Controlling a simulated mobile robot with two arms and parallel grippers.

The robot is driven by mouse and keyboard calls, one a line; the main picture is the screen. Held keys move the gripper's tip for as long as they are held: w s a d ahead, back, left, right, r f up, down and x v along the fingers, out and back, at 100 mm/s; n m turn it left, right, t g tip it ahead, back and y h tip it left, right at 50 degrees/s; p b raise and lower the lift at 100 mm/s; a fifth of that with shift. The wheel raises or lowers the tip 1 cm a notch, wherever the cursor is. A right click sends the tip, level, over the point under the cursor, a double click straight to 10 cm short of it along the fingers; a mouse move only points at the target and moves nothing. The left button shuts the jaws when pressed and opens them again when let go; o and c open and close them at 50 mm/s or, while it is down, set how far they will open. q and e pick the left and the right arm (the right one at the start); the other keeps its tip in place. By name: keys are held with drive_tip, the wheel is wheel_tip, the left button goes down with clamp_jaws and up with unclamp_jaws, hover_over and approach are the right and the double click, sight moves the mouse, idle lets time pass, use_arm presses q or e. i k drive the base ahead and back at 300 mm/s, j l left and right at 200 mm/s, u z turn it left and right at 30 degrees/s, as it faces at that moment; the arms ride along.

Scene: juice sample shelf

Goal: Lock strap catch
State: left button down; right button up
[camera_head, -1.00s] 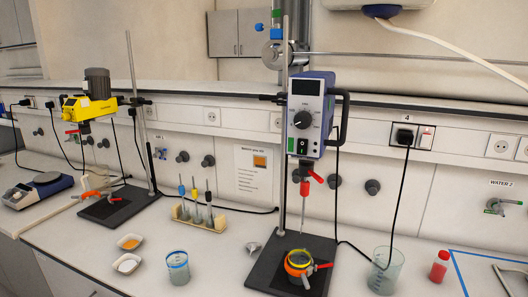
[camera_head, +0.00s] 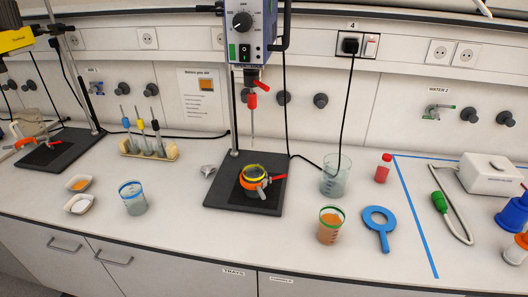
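A beaker with an orange and yellow strap (camera_head: 255,178) around it stands on the black base plate (camera_head: 221,192) of the middle stirrer stand. A red lever, apparently the strap's catch (camera_head: 275,177), sticks out to its right. At this size I cannot tell whether the catch is locked or open. The stirrer (camera_head: 247,28) hangs above, with a red-levered chuck (camera_head: 252,100) and a thin shaft pointing down toward the beaker. Neither of my grippers is in view.
A blue-rimmed beaker (camera_head: 134,200) and a pipette rack (camera_head: 149,151) are left. The front counter between the left beaker and plate is clear.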

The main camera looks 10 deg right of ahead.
sight(283, 176)
drive_tip(key=i+l+z, duration=0.15)
drive_tip(key=z, duration=0.2)
drive_tip(key=i+z, duration=0.35)
drive_tip(key=k+l, duration=0.1)
